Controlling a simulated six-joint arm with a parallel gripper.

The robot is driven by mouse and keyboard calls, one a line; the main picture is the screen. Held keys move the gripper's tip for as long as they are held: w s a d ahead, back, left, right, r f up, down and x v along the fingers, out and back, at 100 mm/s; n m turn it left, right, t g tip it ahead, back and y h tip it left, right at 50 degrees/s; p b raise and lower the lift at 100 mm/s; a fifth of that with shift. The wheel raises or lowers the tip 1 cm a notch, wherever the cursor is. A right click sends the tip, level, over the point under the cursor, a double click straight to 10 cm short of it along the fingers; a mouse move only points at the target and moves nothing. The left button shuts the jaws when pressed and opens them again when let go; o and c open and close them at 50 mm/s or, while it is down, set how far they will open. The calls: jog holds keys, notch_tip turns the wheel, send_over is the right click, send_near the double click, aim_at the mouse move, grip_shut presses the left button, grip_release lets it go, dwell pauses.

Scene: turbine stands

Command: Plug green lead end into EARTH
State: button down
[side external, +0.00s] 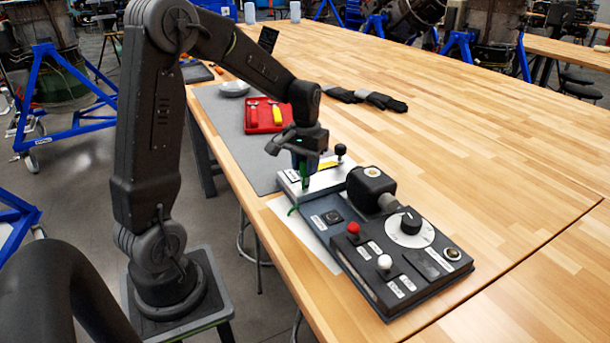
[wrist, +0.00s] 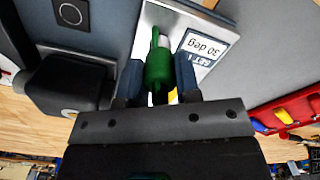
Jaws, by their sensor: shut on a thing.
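My gripper (side external: 305,160) is shut on the green lead end (wrist: 158,72), which sits between the two fingers in the wrist view. In the side view the green lead end (side external: 305,181) points down over the white plate at the back-left end of the test unit (side external: 325,208). A bit of green lead (side external: 292,210) hangs at the plate's near edge. A label reading "SET 30 deg" (wrist: 202,48) lies beside the lead end in the wrist view. I cannot make out an EARTH label, nor whether the lead tip touches a socket.
The unit carries a black motor-like block (side external: 370,187), a dial (side external: 410,228), a red knob (side external: 353,229) and a white knob (side external: 385,262). A black-topped lever (side external: 340,150) stands close by my gripper. A red tray (side external: 264,117) lies behind.

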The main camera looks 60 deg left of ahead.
aim_at(305, 161)
jog(key=shift+r, duration=0.2)
jog(key=shift+r, duration=1.4)
jog(key=shift+d, duration=0.1)
jog(key=w+d+m, duration=0.1)
jog(key=d+m, duration=0.3)
jog(key=d, duration=0.7)
jog(key=shift+w+a+f, duration=0.1)
jog(key=shift+w+f, duration=0.05)
jog(key=shift+f, duration=1.8)
jog(key=shift+f, duration=0.5)
jog(key=shift+f, duration=0.45)
